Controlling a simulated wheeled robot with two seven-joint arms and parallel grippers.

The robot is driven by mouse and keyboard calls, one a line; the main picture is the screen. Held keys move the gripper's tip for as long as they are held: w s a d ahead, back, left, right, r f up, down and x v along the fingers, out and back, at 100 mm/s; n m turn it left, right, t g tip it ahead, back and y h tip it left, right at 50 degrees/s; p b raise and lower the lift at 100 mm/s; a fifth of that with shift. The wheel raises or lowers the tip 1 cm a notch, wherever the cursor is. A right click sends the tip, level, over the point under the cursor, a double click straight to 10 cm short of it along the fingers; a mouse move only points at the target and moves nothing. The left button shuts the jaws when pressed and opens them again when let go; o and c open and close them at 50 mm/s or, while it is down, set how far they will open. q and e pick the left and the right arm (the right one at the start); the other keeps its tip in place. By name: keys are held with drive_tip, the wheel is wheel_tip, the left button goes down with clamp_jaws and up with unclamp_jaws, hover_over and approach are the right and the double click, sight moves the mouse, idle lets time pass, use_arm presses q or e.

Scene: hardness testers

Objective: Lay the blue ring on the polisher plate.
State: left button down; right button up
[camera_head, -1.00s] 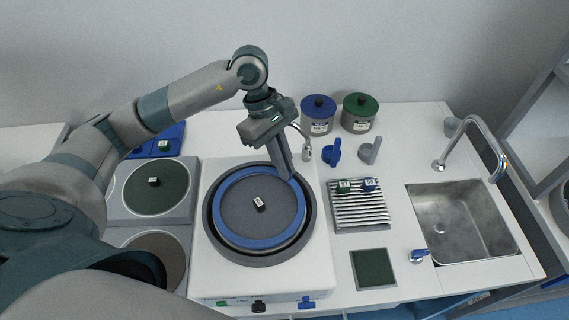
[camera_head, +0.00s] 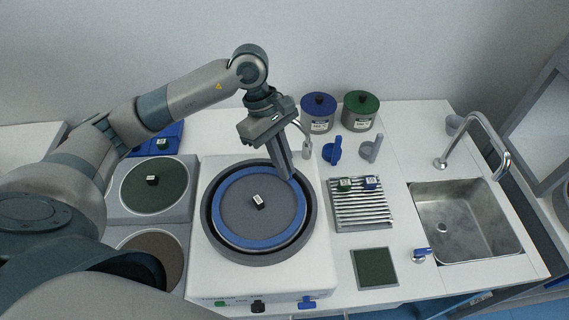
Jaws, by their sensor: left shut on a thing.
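The blue ring (camera_head: 229,236) lies around the grey polisher plate (camera_head: 245,220), inside the dark bowl rim of the white polisher. It looks level, but I cannot tell whether it rests fully on the plate. My left gripper (camera_head: 291,175) comes down from above at the ring's upper right edge and is shut on the ring there. A small block with a white label (camera_head: 258,202) sits on the middle of the plate, inside the ring. My right gripper is not in view.
A slatted rack (camera_head: 361,212) with green and blue labelled blocks stands right of the polisher, before the sink (camera_head: 465,222). Two lidded jars (camera_head: 318,115) (camera_head: 360,112) stand behind. Two other discs (camera_head: 155,187) (camera_head: 150,256) lie left. A dark green square (camera_head: 374,267) lies front right.

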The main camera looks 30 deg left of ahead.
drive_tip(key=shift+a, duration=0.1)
use_arm(q)
drive_tip(key=c, duration=1.8)
unclamp_jaws()
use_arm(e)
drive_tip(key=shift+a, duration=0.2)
use_arm(q)
drive_tip(key=shift+r, duration=0.1)
